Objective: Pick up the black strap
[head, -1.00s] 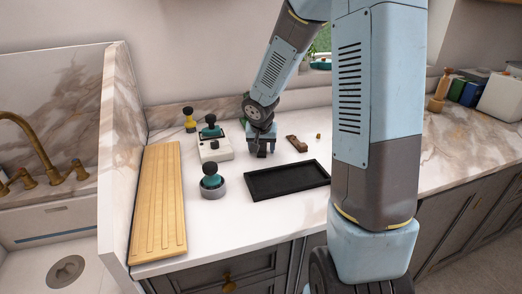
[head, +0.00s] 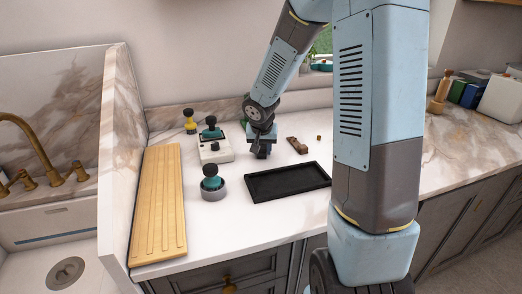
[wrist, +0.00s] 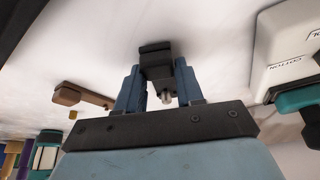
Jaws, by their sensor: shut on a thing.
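The black strap (wrist: 155,60) shows in the wrist view as a dark block between the two blue fingers, with a small metal pin under it. My gripper (wrist: 158,85) is shut on it. In the head view my gripper (head: 260,150) is low over the white counter, behind the black tray and right of the white box. There the strap is mostly hidden by the fingers. I cannot tell whether it still touches the counter.
A black tray (head: 288,181) lies in front of my gripper. A white box (head: 216,150) with teal and black handles stands left.

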